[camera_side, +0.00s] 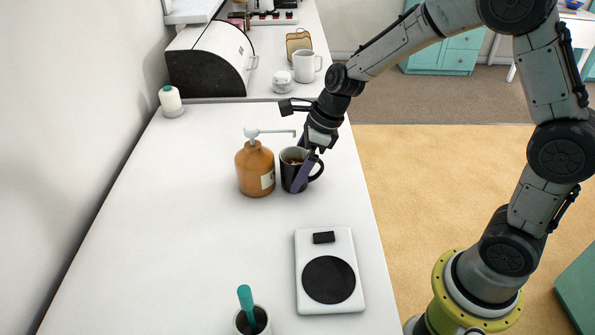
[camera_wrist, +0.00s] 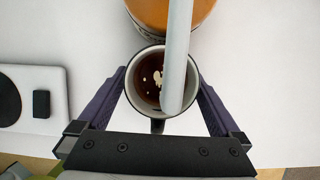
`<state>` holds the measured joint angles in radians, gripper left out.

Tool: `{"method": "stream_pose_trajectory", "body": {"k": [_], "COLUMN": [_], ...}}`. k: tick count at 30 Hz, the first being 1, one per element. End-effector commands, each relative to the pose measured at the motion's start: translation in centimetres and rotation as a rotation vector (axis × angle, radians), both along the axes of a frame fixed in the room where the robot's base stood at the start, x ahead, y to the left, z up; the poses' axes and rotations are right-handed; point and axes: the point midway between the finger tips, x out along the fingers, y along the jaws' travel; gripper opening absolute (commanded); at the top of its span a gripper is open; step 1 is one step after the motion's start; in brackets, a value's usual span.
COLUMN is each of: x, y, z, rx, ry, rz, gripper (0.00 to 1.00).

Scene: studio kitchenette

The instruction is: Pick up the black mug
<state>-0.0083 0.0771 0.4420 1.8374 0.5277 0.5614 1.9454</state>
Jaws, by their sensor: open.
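The black mug (camera_side: 289,181) stands upright on the white counter, close beside the orange-brown pump bottle (camera_side: 254,170). It has a dark drink in it, and its handle points right in the side view. In the wrist view the mug (camera_wrist: 131,98) is seen from above, with the bottle's pale spout crossing over its opening. My gripper (camera_side: 301,182) is open and lowered at the mug. In the wrist view my gripper (camera_wrist: 160,88) has one purple finger on each side of the mug. I cannot tell whether the fingers touch it.
The pump bottle (camera_wrist: 198,14) is right behind the mug. A white kitchen scale (camera_side: 312,264) lies nearer the camera, with a cup (camera_side: 240,322) holding a teal-handled tool. A bread box (camera_side: 215,60), jar (camera_side: 282,83) and white mug (camera_side: 304,68) stand further back. The counter left of the bottle is clear.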

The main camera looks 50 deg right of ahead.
Motion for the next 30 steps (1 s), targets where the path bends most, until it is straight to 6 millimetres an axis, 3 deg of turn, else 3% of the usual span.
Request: {"method": "stream_pose_trajectory", "body": {"k": [6, 22, 30], "x": [0.03, 0.01, 0.08], "y": [0.02, -0.01, 0.0], "z": [-0.03, 0.0, 0.12], "rx": [0.0, 0.0, 0.001], "ry": [0.0, 0.0, -0.003], "rz": [0.0, 0.0, -0.001], "gripper": [0.98, 0.03, 0.0]}}
